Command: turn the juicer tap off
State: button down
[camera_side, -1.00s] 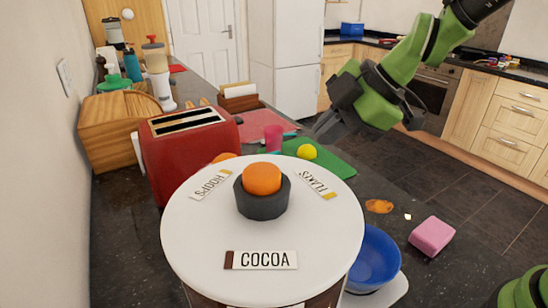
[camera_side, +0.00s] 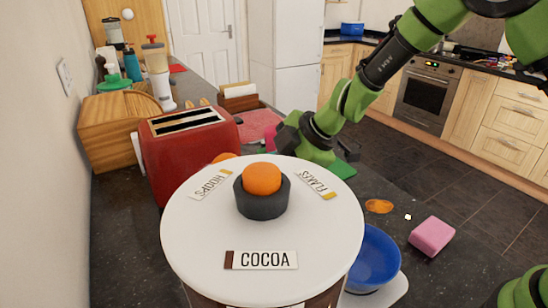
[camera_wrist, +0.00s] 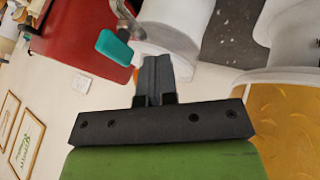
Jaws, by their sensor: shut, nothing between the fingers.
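The tap shows in the wrist view as a teal lever handle (camera_wrist: 114,48) joined to a grey metal spout (camera_wrist: 130,20). The spout sits against a white rounded body (camera_wrist: 178,30), which looks like the juicer. My gripper (camera_wrist: 154,62) is shut and empty. Its fingertips are just right of the handle in that picture, with a narrow gap seen; I cannot tell the depth between them. In the side view my gripper (camera_side: 300,138) is behind the white round top (camera_side: 200,250); its fingertips and the tap are hidden there.
A red toaster (camera_side: 190,155) stands left of my gripper. A blue bowl (camera_side: 374,258) and pink block (camera_side: 432,236) are at the right. The counter around the block is largely clear.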

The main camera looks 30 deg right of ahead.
jog(key=shift+w, duration=1.3)
jog(key=shift+w+a, duration=0.4)
jog(key=shift+a, duration=0.25)
dwell(1.4)
dwell(0.3)
